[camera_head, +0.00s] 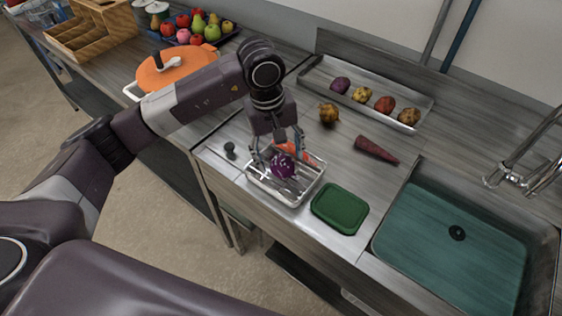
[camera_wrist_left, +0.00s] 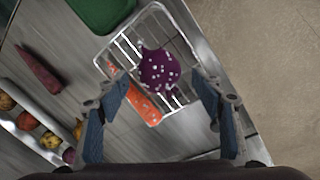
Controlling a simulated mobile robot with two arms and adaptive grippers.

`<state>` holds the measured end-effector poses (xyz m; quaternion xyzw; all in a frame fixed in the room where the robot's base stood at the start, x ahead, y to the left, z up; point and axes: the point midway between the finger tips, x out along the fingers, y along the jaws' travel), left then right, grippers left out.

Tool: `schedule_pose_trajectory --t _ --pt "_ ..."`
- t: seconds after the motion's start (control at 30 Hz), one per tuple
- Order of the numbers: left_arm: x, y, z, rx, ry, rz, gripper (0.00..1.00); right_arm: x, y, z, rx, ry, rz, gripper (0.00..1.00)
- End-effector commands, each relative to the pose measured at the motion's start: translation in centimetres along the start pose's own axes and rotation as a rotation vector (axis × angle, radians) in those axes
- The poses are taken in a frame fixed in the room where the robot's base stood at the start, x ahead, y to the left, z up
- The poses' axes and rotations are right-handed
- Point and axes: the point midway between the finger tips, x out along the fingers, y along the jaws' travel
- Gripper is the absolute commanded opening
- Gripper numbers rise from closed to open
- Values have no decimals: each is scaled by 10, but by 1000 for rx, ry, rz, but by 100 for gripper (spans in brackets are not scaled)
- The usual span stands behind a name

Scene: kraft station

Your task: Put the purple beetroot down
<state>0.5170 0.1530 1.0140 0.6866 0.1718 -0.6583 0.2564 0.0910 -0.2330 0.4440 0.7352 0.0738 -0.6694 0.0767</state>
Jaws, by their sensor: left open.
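The purple beetroot (camera_head: 283,165), dotted with pale specks, lies in a small metal wire basket (camera_head: 293,200) on the counter. It also shows in the left wrist view (camera_wrist_left: 158,70), beside an orange carrot-like piece (camera_wrist_left: 146,106) in the same basket (camera_wrist_left: 187,34). My left gripper (camera_head: 276,150) is above the basket with its fingers spread wide. In the left wrist view, its blue-padded fingers (camera_wrist_left: 165,105) stand apart on either side, with nothing between them touching the beetroot. My right gripper is in neither view.
A green lid (camera_head: 340,208) lies right of the basket, before the teal sink (camera_head: 450,240). A dark red root (camera_head: 376,150) and a metal tray (camera_head: 345,103) with several vegetables are behind. An orange pot lid (camera_head: 178,66) is at the left.

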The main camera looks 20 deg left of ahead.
Motion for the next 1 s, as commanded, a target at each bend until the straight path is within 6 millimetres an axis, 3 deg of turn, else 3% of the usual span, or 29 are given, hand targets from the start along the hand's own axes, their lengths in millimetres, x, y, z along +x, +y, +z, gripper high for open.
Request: schedule_pose_trajectory --t 0.1,0.4,0.6,1.0 --pt "-24 1 -1 2 6 5 61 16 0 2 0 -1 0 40" --pt "-80 1 -1 1 3 4 61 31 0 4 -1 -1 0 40" --pt "-93 0 0 0 0 1 61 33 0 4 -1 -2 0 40" --pt "-94 0 0 1 -1 1 61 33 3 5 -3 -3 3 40"
